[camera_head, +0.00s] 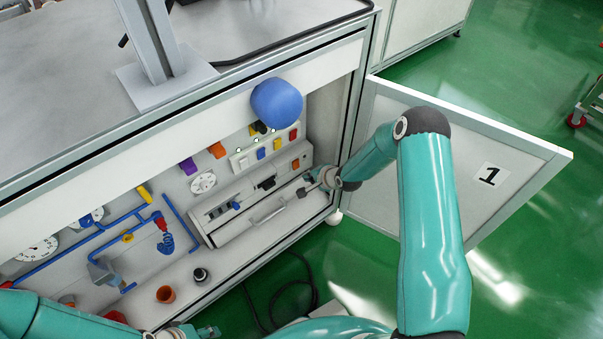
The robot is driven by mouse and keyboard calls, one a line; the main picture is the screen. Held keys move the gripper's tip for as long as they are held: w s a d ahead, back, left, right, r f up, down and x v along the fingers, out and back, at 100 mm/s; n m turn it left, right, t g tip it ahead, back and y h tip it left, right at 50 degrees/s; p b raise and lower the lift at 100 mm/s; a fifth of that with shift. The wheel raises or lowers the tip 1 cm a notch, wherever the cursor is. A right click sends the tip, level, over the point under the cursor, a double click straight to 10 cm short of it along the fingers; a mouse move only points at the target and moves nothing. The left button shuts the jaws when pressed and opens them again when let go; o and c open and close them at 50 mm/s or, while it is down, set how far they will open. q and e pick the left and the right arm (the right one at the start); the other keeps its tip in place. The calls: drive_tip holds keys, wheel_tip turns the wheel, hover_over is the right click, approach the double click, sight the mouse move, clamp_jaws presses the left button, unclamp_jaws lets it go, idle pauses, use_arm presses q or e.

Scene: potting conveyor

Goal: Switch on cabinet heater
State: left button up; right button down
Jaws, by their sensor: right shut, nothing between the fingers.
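The open cabinet (318,125) has a back panel with several coloured switches on a white strip: blue (261,154), yellow (277,145), red (293,134) and an orange one (296,164) lower down. Which control belongs to the heater I cannot tell. Below the strip is a white unit with a grey handle (268,216) and dark slots. My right gripper (304,188) is shut and empty, at the right end of this unit, below the orange switch; contact is unclear. My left gripper (212,331) is low at the bottom edge, outside the cabinet, mostly cut off.
The cabinet door (520,155), marked 1, stands open at right, behind my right arm. A black cable (310,285) lies on the green floor.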

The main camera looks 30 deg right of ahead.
sight(296, 167)
drive_tip(key=shift+w+a+f+b, duration=0.15)
drive_tip(key=shift+w+a+b, duration=0.05)
drive_tip(key=shift+w, duration=0.8)
drive_tip(key=shift+w+a+f+b, duration=0.1)
drive_tip(key=shift+w+a+b, duration=0.1)
drive_tip(key=shift+w, duration=0.8)
drive_tip(key=shift+w+f, duration=0.1)
drive_tip(key=shift+w, duration=0.15)
drive_tip(key=shift+r, duration=0.2)
drive_tip(key=shift+r+p, duration=0.35)
drive_tip(key=shift+r, duration=0.35)
